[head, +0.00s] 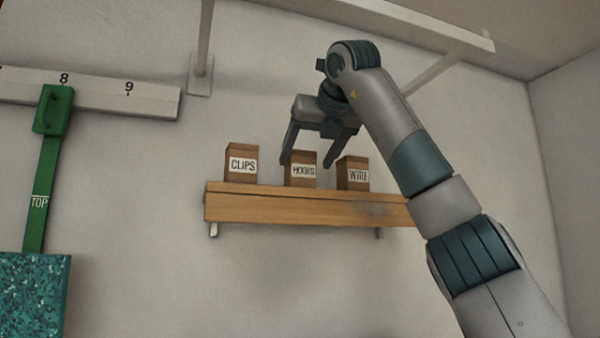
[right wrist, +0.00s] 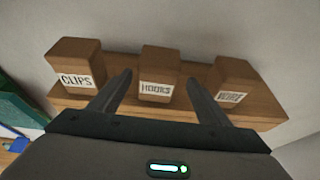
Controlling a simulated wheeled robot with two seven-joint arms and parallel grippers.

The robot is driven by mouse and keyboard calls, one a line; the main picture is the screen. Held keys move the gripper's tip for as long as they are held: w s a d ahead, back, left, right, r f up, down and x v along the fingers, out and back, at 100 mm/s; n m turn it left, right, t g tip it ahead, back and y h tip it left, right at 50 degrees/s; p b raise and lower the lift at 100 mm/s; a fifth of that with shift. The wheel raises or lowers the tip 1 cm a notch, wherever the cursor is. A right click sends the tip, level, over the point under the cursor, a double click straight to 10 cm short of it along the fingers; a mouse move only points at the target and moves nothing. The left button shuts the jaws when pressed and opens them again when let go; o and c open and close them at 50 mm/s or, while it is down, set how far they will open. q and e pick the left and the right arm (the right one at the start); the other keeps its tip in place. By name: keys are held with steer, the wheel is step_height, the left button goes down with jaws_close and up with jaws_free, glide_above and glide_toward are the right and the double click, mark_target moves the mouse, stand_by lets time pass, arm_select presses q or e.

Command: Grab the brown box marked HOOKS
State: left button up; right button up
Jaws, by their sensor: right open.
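The brown box marked HOOKS (head: 300,171) stands upright on a wooden wall shelf (head: 300,206), between two similar boxes. My right gripper (head: 305,164) is open, with its fingers pointing down in front of the box, one toward each side of it. In the right wrist view the HOOKS box (right wrist: 158,75) shows between the two open fingers (right wrist: 158,88), its label facing me. Nothing is held, and whether a finger touches the box I cannot tell. My left gripper is not in view.
A box marked CLIPS (head: 241,164) stands left of the HOOKS box and a box marked WIRE (head: 353,174) stands right, with narrow gaps between. A white beam (head: 420,20) runs overhead. A green strap (head: 45,150) hangs from a numbered rail (head: 150,100) at left.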

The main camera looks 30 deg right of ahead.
mark_target(304, 159)
steer(key=shift+w+d+p, duration=0.1)
steer(key=shift+w+p, duration=0.35)
steer(key=shift+p, duration=0.05)
steer(key=p+x, duration=0.2)
steer(key=x, duration=0.2)
steer(key=shift+w+f, duration=0.2)
steer(key=shift+w, duration=0.05)
steer(key=shift+s, duration=0.15)
steer(key=shift+c, duration=0.3)
steer(key=c, duration=1.1)
steer(key=shift+r, duration=0.2)
